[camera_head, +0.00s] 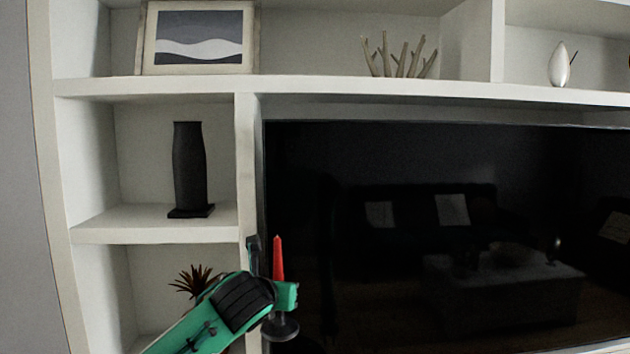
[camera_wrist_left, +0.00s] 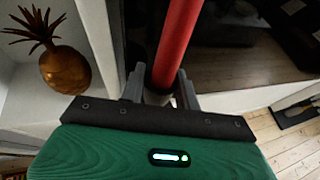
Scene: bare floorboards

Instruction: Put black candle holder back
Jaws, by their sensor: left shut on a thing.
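The black candle holder (camera_head: 281,328) shows its dark round base at the lower middle of the head view, with a red candle (camera_head: 277,258) standing upright in it. My left gripper (camera_head: 274,284) is shut on the holder, just below the candle, in front of the TV's lower left edge. In the left wrist view the red candle (camera_wrist_left: 176,42) rises from between the fingers of my left gripper (camera_wrist_left: 160,92). Most of the holder's stem is hidden by the gripper. My right gripper is not in view.
A white shelf unit (camera_head: 155,234) frames a large dark TV (camera_head: 400,240). A black vase (camera_head: 189,170) stands on the left middle shelf. A pineapple ornament (camera_wrist_left: 65,68) is in the lower left compartment. A framed picture (camera_head: 199,38), branch ornament (camera_head: 400,57) and white ornament (camera_head: 560,64) stand above.

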